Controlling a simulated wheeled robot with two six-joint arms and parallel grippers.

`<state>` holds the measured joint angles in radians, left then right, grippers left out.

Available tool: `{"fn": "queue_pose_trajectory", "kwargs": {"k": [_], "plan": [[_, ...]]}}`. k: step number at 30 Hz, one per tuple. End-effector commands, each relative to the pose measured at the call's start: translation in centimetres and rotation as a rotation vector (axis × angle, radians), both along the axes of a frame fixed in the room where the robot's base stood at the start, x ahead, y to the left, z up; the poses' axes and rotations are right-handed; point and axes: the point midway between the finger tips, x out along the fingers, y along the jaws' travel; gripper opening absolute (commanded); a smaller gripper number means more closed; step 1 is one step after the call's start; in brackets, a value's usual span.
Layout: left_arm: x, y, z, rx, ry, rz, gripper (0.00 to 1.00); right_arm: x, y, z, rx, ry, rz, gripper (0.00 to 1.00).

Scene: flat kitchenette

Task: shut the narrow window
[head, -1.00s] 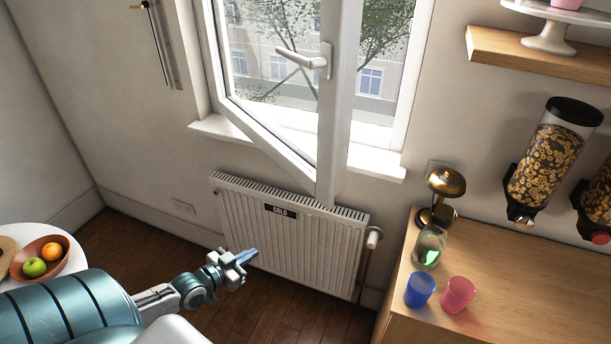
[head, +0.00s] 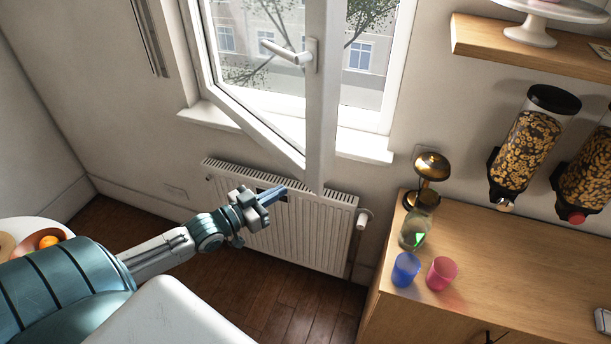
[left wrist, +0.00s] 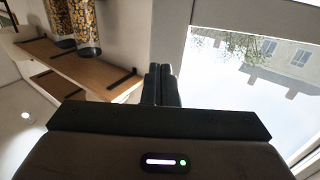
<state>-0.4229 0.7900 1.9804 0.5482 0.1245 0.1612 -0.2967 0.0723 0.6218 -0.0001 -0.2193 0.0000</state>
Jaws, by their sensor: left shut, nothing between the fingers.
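The narrow window (head: 319,110) has a white frame and stands open, its sash swung into the room. Its white handle (head: 288,52) sits on the sash's right upright and points left. The sash's lower corner hangs above the radiator. My left gripper (head: 272,196) is shut and empty, in front of the radiator and below the sash in the head view, apart from the sash in that picture. In the left wrist view, the shut fingers (left wrist: 160,85) show in the middle, with window glass (left wrist: 250,90) to their right. My right gripper is not in view.
The white radiator (head: 300,235) is under the sill (head: 365,146). A wooden counter (head: 500,270) on the right holds a brass lamp, a green bottle, a blue cup (head: 405,269) and a pink cup (head: 441,273). Cereal dispensers (head: 535,140) hang above. A fruit bowl (head: 35,243) is at left.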

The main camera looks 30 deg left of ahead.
Motion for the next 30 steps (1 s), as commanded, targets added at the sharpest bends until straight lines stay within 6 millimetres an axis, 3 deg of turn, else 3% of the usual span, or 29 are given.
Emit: {"fn": "queue_pose_trajectory", "kwargs": {"k": [3,6,21,30], "plan": [[0.7,-0.1,0.1,0.0,-0.001,0.008,0.0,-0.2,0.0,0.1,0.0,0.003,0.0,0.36],[1.9,-0.5,-0.7,-0.001,-0.003,0.005,0.0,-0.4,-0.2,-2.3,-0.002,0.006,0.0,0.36],[6.9,-2.0,-0.4,-0.002,-0.004,0.008,0.0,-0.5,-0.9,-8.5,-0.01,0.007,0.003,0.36],[9.0,-2.7,-0.1,-0.001,0.001,0.007,0.0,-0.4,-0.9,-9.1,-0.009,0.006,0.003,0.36]]}}
